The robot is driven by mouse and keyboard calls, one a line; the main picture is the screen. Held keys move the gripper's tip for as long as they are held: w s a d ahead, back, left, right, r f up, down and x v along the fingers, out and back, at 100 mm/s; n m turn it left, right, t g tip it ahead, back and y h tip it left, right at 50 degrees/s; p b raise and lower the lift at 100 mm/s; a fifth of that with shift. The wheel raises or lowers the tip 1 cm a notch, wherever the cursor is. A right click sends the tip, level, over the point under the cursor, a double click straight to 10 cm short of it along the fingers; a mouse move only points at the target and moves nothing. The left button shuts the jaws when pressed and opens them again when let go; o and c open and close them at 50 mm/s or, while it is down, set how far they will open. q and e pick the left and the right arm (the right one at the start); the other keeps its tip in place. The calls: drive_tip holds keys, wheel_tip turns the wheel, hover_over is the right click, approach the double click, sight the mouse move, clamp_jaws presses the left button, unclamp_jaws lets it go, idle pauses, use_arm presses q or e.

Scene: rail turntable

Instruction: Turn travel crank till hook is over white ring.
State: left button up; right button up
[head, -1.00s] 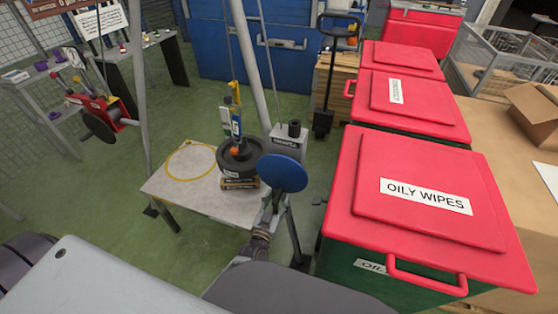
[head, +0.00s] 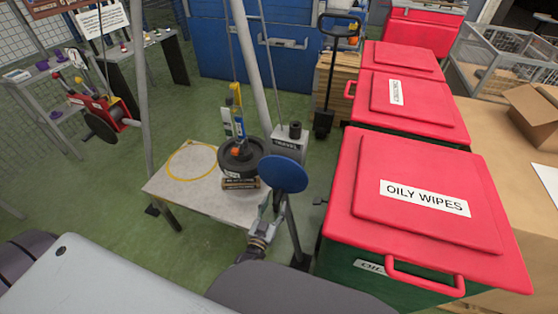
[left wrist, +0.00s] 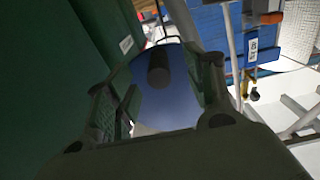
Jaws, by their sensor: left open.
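A blue disc (head: 283,174) faces me at the front right corner of the small table (head: 165,190). In the left wrist view the blue disc (left wrist: 165,105) carries a dark cylindrical knob (left wrist: 158,70). My left gripper (head: 268,212) is just below the disc; in the left wrist view its open fingers (left wrist: 158,92) lie either side of the knob, with no clear grip on it. A hook block with yellow and blue parts (head: 236,115) hangs over a dark round weight (head: 241,156). A yellow ring (head: 192,160) marks the table left of it; I cannot make out a white ring. My right gripper is out of view.
A grey box (head: 288,147) with a black cylinder on top stands behind the disc. Red-lidded green bins (head: 425,200) stand close on the right. Grey frame legs (head: 140,95) rise beside the table.

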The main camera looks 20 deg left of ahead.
use_arm(q)
drive_tip(key=s+p, duration=0.2)
drive_tip(key=s, duration=0.3)
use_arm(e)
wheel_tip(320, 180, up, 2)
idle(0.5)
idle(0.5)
